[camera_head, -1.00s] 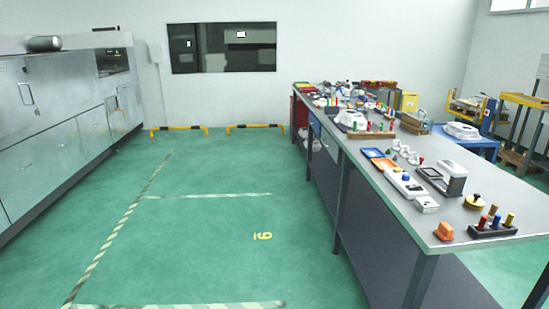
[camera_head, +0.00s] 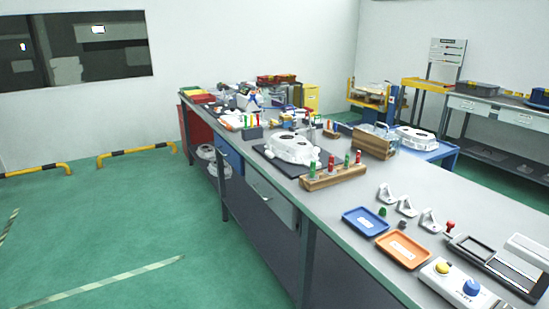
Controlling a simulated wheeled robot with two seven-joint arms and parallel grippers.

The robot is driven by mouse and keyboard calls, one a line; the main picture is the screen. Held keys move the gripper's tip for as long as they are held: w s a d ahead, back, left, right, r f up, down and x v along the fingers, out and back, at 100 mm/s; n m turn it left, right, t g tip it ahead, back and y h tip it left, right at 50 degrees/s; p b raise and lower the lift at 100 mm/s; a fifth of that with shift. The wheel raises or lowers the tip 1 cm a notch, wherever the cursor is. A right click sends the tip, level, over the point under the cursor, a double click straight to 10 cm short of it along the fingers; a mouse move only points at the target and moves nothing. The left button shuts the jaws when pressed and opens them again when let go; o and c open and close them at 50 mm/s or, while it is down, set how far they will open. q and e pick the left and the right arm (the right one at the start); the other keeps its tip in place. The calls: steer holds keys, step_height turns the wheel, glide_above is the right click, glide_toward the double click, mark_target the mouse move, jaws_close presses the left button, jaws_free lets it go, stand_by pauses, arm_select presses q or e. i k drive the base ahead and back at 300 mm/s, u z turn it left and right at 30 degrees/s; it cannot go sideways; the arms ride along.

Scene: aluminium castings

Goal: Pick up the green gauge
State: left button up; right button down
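A wooden rack (camera_head: 334,177) stands on the long workbench and holds several upright plug-like gauges with coloured handles. A green-handled one (camera_head: 346,161) stands in it, among red and other green colours too small to tell apart surely. A small dark green piece (camera_head: 382,211) also lies on the bench beside the blue tray. Which of these is the green gauge I cannot tell for certain. Neither of my grippers is in view.
The workbench (camera_head: 290,205) also holds a white casting (camera_head: 291,148) on a dark mat, a blue tray (camera_head: 364,221), an orange tray (camera_head: 402,249), white brackets (camera_head: 407,206) and a button box (camera_head: 458,285). Green floor (camera_head: 130,225) is clear to the left.

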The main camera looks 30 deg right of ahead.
mark_target(311, 176)
steer(key=i, duration=2.3)
steer(key=z, duration=5.2)
